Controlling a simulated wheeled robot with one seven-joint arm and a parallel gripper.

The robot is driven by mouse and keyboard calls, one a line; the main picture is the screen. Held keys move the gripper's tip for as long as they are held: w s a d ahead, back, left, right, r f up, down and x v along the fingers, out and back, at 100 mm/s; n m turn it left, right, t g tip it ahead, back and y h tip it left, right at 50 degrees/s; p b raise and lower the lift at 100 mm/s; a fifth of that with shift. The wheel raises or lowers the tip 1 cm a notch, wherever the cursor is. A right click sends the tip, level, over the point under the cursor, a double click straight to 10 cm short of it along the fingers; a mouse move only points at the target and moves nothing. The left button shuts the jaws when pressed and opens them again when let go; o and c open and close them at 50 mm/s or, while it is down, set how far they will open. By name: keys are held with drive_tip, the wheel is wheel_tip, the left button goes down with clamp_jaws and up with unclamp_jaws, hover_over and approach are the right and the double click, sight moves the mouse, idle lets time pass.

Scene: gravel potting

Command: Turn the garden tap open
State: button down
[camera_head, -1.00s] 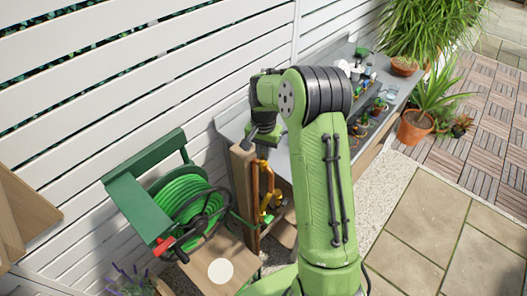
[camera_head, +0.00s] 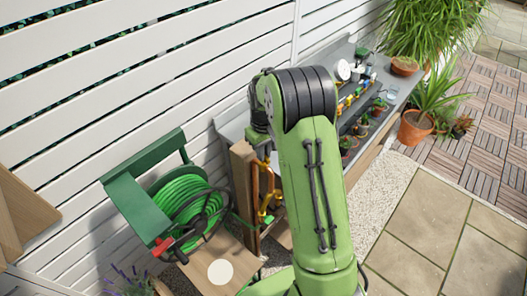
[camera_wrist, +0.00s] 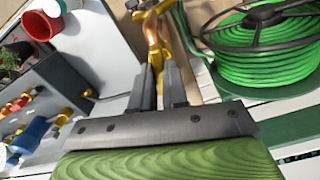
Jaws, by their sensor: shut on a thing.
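The garden tap (camera_head: 266,208) is brass-yellow, with copper pipe (camera_head: 255,185), beside a wooden post (camera_head: 241,180) at the end of the bench. In the wrist view the brass and copper tap (camera_wrist: 153,38) is at the top centre, in line with my fingers. My gripper (camera_wrist: 157,82) has its two dark fingers close together on it. I cannot tell exactly which part of the tap is between them, nor how far it is turned. In the head view my arm hides most of the gripper.
A hose reel (camera_head: 142,208) with green hose (camera_head: 190,200) stands left of the tap, close to it. The grey bench (camera_head: 398,98) carries a dark tray and small pots. A white slatted fence (camera_head: 150,75) runs behind. Paving (camera_head: 425,215) on the right is clear.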

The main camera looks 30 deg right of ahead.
drive_tip(key=shift+n, duration=1.3)
drive_tip(key=c, duration=1.1)
unclamp_jaws()
drive_tip(key=shift+c, duration=0.2)
drive_tip(key=shift+r, duration=0.15)
wheel_tip(320, 180, up, 16)
drive_tip(key=p, duration=0.1)
drive_tip(key=shift+f, duration=0.2)
